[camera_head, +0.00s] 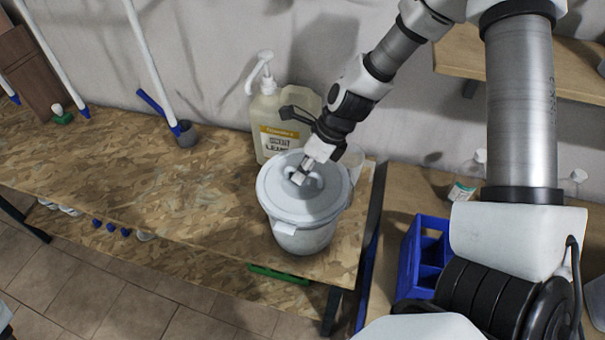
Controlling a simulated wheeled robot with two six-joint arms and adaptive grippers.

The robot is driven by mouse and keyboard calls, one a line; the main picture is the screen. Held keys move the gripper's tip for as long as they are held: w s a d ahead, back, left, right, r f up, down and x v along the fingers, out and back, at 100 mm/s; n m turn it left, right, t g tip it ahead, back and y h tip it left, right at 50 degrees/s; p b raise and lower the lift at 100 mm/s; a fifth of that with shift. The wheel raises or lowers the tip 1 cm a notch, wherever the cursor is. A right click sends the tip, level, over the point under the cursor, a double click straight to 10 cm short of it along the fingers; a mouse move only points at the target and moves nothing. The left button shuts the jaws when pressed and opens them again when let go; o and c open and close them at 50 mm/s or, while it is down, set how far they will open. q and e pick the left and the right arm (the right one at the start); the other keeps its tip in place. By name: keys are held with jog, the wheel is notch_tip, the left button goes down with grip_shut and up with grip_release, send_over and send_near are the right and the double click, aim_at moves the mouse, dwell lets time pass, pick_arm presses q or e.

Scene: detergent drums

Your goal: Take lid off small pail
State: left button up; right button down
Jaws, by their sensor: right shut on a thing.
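The small pail (303,238) is a light grey bucket standing upright near the right end of the wood-chip bench. Its round grey lid (285,204) sits on top, and I see no clear gap between lid and rim. My right gripper (302,178) reaches down from the upper right and is shut on the lid's handle at the centre of the lid. The gripper hides part of the handle. My left gripper is not in view.
A pump bottle (270,130) with a yellow label stands right behind the pail. A blue crate (425,256) and small clear bottles (466,185) are on the right-hand table. The bench (150,190) left of the pail is mostly clear. White poles lean on the wall.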

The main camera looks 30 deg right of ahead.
aim_at(295, 170)
jog(key=shift+r+p, duration=0.45)
jog(key=shift+r, duration=0.25)
notch_tip(295, 170, up, 2)
jog(key=shift+r+p, duration=0.25)
jog(key=shift+p, duration=0.5)
jog(key=a+b, duration=0.2)
jog(key=b, duration=0.1)
jog(key=s+a+f+b, duration=0.1)
jog(key=a+b, duration=0.1)
jog(key=b, duration=0.1)
jog(key=s+a+b, duration=0.1)
jog(key=a+b, duration=0.1)
jog(key=shift+s+a+f+b, duration=0.15)
jog(key=shift+b, duration=0.25)
jog(key=s+a+r+b, duration=0.2)
jog(key=s+a+b, duration=0.1)
jog(key=a, duration=0.5)
jog(key=shift+a+r+b, duration=0.2)
jog(key=shift+a+b, duration=0.1)
jog(key=shift+b, duration=0.3)
